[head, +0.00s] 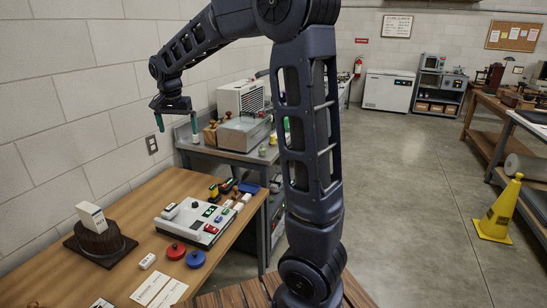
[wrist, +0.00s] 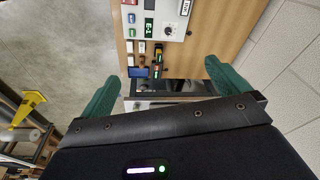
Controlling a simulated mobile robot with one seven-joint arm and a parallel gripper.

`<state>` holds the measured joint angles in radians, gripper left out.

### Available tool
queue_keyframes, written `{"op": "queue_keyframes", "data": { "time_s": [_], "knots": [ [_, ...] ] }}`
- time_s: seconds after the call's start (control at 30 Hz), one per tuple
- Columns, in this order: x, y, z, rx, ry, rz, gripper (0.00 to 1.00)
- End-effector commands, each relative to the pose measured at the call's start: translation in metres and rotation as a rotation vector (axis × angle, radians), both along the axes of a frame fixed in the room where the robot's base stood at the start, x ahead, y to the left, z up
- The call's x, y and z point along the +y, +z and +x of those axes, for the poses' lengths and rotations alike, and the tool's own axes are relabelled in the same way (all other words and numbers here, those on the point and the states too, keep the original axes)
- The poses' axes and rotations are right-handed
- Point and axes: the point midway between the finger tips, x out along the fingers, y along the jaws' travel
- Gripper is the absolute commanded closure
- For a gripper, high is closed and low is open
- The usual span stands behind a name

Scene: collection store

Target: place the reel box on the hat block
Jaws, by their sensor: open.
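A white box with dark print, which looks like the reel box (head: 91,217), rests on top of the dark brown round hat block (head: 101,244). The hat block stands on a dark square base at the left of the wooden table. The box looks slightly tilted, and its print is too small to read. My gripper (head: 177,121) is open and empty, raised beyond the table and well apart from the box. In the wrist view its two green fingers (wrist: 160,82) are spread with nothing held between them. The box and hat block do not show in the wrist view.
A white control panel (head: 203,219) lies on the wooden table (head: 158,195). A red disc (head: 176,251), a blue disc (head: 195,259), a small white block (head: 147,261) and paper cards (head: 157,289) lie nearby. A grey bench (head: 225,153) with equipment stands behind. Open floor lies right.

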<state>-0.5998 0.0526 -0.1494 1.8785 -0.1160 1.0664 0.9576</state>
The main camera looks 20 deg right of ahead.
Motion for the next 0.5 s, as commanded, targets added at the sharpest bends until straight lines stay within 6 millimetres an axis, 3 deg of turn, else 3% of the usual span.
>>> {"op": "queue_keyframes", "data": {
  "time_s": [0.03,0.2,0.5],
  "knots": [
    [-0.020,0.007,-0.010,-0.006,0.012,0.009,0.00],
    [-0.074,0.020,-0.048,-0.026,0.079,0.024,0.00],
    [-0.151,0.027,-0.124,-0.080,0.200,0.025,0.00]
  ]
}}
